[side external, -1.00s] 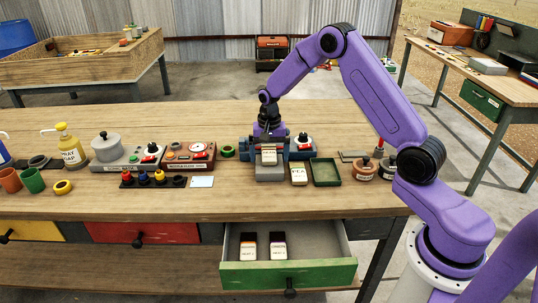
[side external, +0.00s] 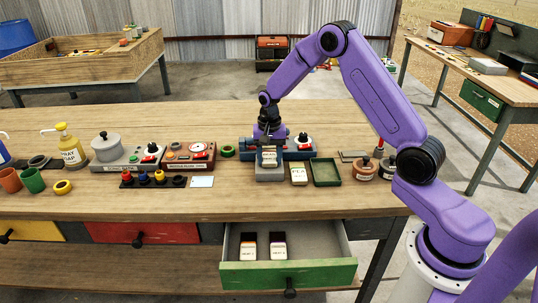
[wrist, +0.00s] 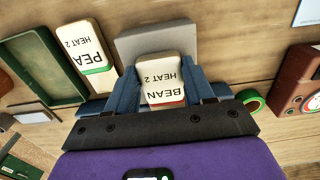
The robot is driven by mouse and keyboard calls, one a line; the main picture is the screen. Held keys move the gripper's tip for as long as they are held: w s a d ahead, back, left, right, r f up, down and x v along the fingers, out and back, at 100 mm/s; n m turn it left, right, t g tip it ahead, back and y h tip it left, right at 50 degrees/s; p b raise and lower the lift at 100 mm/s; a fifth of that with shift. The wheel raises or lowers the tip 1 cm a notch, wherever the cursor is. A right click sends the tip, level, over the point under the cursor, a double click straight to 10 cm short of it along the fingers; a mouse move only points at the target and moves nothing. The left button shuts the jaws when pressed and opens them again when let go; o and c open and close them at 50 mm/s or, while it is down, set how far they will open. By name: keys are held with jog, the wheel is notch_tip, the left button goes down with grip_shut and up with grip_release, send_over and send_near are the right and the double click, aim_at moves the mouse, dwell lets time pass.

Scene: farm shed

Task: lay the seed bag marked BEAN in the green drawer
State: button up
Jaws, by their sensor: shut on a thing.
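The BEAN bag (side external: 269,157), pale with a red band, is at a grey block (side external: 270,174) on the bench. In the wrist view the BEAN bag (wrist: 165,82) shows between the two blue fingers. My gripper (side external: 269,150) is shut on it, pointing down; in the wrist view the gripper (wrist: 168,88) has a finger on each side of the bag. I cannot tell whether the bag is clear of the block. The green drawer (side external: 288,274) is open below the bench front, with two seed bags (side external: 249,246) (side external: 279,245) lying inside at its left and middle.
The PEA bag (side external: 299,174) and a green tray (side external: 326,172) lie right of the block. Gauge boxes (side external: 188,156) and a green ring (side external: 227,151) stand to the left. Round pots (side external: 364,169) stand to the right. The drawer's right part is bare.

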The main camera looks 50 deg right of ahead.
aim_at(270, 173)
jog(key=shift+s+a+r, duration=0.1)
jog(key=shift+s+a, duration=1.25)
jog(key=shift+a, duration=0.05)
jog(key=shift+r, duration=0.1)
notch_tip(270, 173, up, 7)
dwell(0.8)
jog(key=shift+s, duration=0.1)
